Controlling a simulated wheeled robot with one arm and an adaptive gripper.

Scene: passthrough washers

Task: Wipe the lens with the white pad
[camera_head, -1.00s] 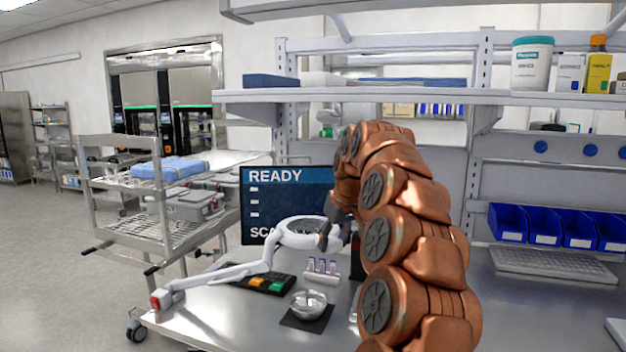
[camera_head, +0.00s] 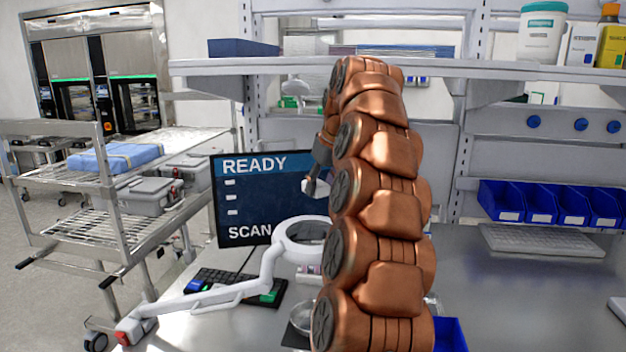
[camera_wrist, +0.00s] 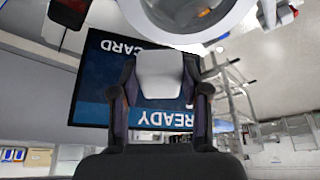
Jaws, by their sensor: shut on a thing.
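The white pad (camera_wrist: 160,72) is held between the fingers of my gripper (camera_wrist: 161,92) in the wrist view. In the head view, my gripper (camera_head: 312,182) is in front of the screen, partly behind my arm, with a bit of the white pad (camera_head: 321,186) showing. The lens (camera_head: 308,232) sits in a white ring on a jointed white arm, below my gripper in that view. Its right side is hidden by my arm. In the wrist view the lens (camera_wrist: 185,8) is at the top edge, cut off, with a gap between it and the pad.
A screen (camera_head: 240,165) reading READY and SCAN stands behind the ring. A keypad (camera_head: 240,287) lies under the white arm. A shelf (camera_head: 215,68) crosses above. Blue bins (camera_head: 540,203) and a keyboard (camera_head: 550,240) are at the right. A wire cart (camera_head: 70,220) stands left.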

